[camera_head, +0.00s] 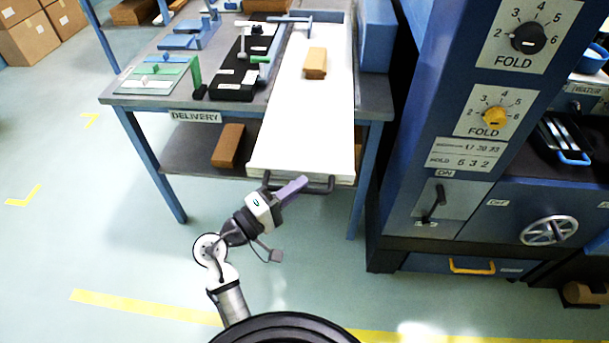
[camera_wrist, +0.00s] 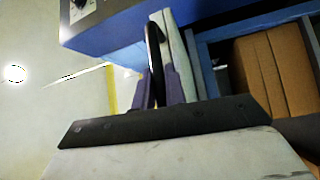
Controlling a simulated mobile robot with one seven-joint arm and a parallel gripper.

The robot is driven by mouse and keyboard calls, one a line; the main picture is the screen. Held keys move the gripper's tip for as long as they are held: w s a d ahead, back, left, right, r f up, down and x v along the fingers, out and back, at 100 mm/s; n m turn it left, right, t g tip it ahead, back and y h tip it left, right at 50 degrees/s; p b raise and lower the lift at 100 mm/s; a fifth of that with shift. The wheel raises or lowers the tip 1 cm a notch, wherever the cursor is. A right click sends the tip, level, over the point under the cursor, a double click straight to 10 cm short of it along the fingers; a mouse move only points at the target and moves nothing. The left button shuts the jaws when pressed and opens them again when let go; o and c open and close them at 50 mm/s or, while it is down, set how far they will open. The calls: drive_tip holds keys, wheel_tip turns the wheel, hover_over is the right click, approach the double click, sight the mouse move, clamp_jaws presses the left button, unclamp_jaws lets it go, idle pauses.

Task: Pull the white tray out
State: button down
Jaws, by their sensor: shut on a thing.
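The white tray (camera_head: 308,125) is a long white slab lying on the delivery table, its near end sticking out past the table's front edge. A dark bar handle (camera_head: 322,188) is fixed to that near end. My gripper (camera_head: 292,188) is shut on the left part of the handle, its purple fingers at the bar. In the wrist view the dark handle (camera_wrist: 154,50) runs between the two fingers of my gripper (camera_wrist: 160,85), and the tray's white edge (camera_wrist: 176,45) is just beyond. A tan block (camera_head: 315,62) rests on the tray.
The grey delivery table (camera_head: 375,95) has a green board (camera_head: 157,77) and a black tray (camera_head: 240,75) left of the white tray. A brown block (camera_head: 228,145) is on its lower shelf. A blue machine (camera_head: 420,130) stands close at right. The floor in front is clear.

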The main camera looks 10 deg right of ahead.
drive_tip(key=shift+s+a, duration=0.2)
drive_tip(key=shift+s, duration=0.5)
drive_tip(key=shift+s+a, duration=0.25)
drive_tip(key=shift+s, duration=0.4)
drive_tip(key=shift+s+a, duration=0.2)
drive_tip(key=shift+s, duration=0.5)
drive_tip(key=c, duration=1.5)
unclamp_jaws()
drive_tip(key=shift+o, duration=0.2)
drive_tip(key=shift+a, duration=0.1)
drive_tip(key=b+v, duration=0.2)
drive_tip(key=v, duration=1.1)
drive_tip(key=shift+a, duration=0.35)
